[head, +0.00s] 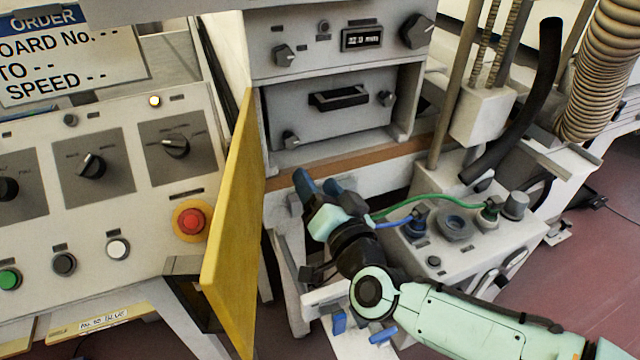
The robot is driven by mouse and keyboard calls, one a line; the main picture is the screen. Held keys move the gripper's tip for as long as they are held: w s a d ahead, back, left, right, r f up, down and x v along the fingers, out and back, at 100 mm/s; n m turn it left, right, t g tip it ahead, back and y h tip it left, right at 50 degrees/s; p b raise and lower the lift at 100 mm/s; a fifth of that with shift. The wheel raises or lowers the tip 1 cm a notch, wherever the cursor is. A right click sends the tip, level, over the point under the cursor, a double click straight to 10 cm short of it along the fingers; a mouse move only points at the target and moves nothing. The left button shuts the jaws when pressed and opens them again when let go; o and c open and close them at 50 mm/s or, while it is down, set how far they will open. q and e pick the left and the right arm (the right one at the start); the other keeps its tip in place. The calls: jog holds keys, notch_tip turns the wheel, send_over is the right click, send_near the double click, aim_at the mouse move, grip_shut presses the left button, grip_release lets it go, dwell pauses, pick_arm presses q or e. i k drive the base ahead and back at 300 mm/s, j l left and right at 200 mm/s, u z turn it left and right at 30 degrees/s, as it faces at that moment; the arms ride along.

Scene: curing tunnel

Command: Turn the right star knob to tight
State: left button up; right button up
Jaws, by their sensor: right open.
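A grey drawer-like panel (345,113) with a dark handle (338,97) sits in the lower bay of the grey cabinet. My right gripper (319,186) is open, with blue fingertips, below the panel and in front of the brown ledge. It is apart from both knobs, and nothing shows between its fingers. My left gripper is not in view.
A yellow panel (231,225) stands upright left of the gripper. A control console (110,195) with dials and a red button (191,221) is further left. A grey box (470,245) with green and blue cables is right of the gripper. A black hose (525,110) rises behind it.

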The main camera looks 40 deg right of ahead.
aim_at(387, 99)
jog(key=k+j, duration=0.2)
jog(key=k, duration=0.3)
jog(key=k+j, duration=0.15)
jog(key=k, duration=0.35)
